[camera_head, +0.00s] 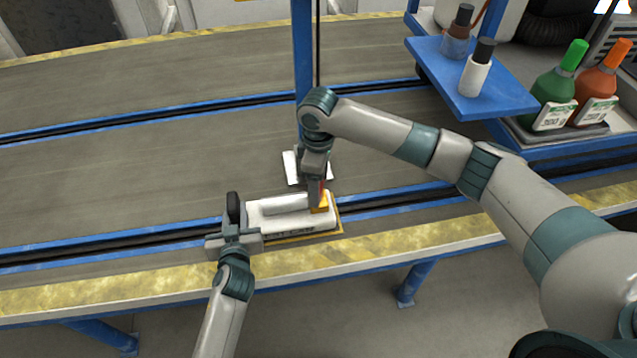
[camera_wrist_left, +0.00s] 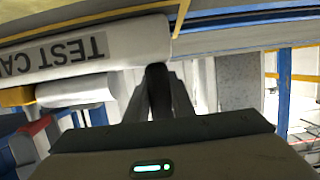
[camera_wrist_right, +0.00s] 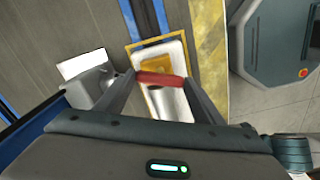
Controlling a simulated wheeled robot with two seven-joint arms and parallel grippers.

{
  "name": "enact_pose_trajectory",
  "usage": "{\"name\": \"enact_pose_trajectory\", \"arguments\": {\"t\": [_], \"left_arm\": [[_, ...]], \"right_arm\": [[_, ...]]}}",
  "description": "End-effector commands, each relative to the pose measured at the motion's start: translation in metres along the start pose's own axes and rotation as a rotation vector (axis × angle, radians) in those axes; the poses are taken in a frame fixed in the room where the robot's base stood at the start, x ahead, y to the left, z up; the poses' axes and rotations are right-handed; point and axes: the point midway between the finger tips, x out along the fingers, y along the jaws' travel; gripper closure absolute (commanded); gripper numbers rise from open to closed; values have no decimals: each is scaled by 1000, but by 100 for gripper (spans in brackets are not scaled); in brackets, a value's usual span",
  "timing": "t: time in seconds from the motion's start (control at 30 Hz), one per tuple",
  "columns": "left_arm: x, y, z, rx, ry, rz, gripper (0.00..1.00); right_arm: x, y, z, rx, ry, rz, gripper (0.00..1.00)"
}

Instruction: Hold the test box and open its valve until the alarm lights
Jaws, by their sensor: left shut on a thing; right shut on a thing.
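The test box (camera_head: 292,232) is a white case with a light cylinder on top and an amber block (camera_head: 320,207) at its right end. It lies on a yellow-edged mat at the belt's near edge. It shows upside down with lettering in the left wrist view (camera_wrist_left: 95,50). My left gripper (camera_head: 237,228) is shut on the box's left end. The valve has a red handle (camera_wrist_right: 160,78) above the amber block. My right gripper (camera_head: 319,188) comes from above and is shut on this handle, its fingers at either end. I cannot make out a lit alarm light.
A blue post and a white foot plate (camera_head: 291,166) stand just behind the box. The belt (camera_head: 120,170) left of the box is clear.

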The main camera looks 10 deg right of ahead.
Motion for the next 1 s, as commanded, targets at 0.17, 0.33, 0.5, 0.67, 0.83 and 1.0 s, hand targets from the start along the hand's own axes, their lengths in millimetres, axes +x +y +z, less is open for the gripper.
{"name": "enact_pose_trajectory", "arguments": {"t": [0.17, 0.33, 0.5, 0.67, 0.83, 1.0], "left_arm": [[0, -1, 0, 0, -1, -1, 100], [0, -1, 0, 0, -1, -1, 100], [0, -1, 0, 0, -1, -1, 100], [0, -1, 0, 0, -1, -1, 100], [0, -1, 0, 0, -1, -1, 100], [0, -1, 0, 0, -1, -1, 100]], "right_arm": [[0, 0, 0, -123, 0, 0, 60], [0, 0, 0, -199, 0, 0, 60], [0, 0, 0, -236, 0, 0, 60], [0, 0, 0, -243, 0, 0, 60], [0, 0, 0, -242, 0, 0, 60], [0, 0, 0, -241, 0, 0, 19]]}}
